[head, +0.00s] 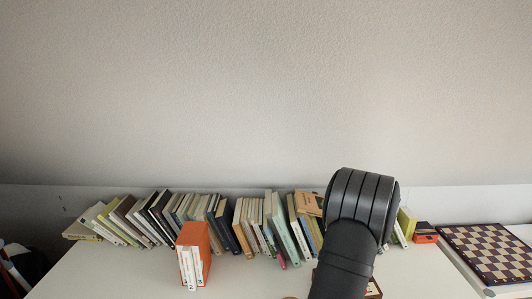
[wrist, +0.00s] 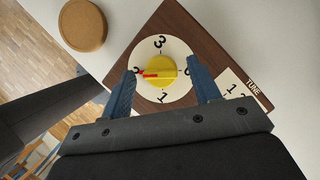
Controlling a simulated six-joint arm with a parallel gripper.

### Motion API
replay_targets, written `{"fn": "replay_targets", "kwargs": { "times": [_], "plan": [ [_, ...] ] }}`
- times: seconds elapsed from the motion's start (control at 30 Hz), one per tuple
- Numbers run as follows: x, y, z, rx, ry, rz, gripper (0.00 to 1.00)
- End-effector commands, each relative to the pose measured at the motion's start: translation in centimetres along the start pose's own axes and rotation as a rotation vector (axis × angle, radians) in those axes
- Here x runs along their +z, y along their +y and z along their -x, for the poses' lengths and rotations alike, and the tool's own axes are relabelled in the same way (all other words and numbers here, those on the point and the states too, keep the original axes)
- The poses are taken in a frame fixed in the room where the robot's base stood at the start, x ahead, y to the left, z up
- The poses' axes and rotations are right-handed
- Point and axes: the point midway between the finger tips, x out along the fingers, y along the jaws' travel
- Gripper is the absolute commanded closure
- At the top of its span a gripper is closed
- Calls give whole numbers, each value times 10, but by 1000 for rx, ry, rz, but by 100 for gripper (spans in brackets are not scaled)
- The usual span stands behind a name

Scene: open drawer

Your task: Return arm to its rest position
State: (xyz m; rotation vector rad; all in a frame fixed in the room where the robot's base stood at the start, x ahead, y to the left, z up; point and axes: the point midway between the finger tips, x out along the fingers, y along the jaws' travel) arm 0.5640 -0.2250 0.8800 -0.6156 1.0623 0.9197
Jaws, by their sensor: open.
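My gripper (wrist: 162,92) shows in the wrist view with its two blue fingers apart. Between and just beyond the fingertips is a yellow knob (wrist: 160,69) with a red pointer, on a white numbered dial set in a dark brown wooden panel (wrist: 187,28). The pointer is turned toward the left of the picture. From this view I cannot tell whether the fingers touch the knob. In the head view my dark arm (head: 355,225) rises at the lower right, and my gripper is hidden there.
A round cork piece (wrist: 83,25) lies beside the panel on the white table (head: 120,270). A row of books (head: 245,222) lines the wall, with an orange box (head: 193,240) in front. A chessboard (head: 492,250) is at the far right. The table's left front is clear.

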Motion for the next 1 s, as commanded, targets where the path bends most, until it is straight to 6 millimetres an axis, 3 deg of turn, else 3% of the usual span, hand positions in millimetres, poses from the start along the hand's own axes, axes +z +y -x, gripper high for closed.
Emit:
{"fn": "replay_targets", "kwargs": {
  "times": [1.0],
  "plan": [
    [4,-5,-2,426,0,1026,44]
  ]
}}
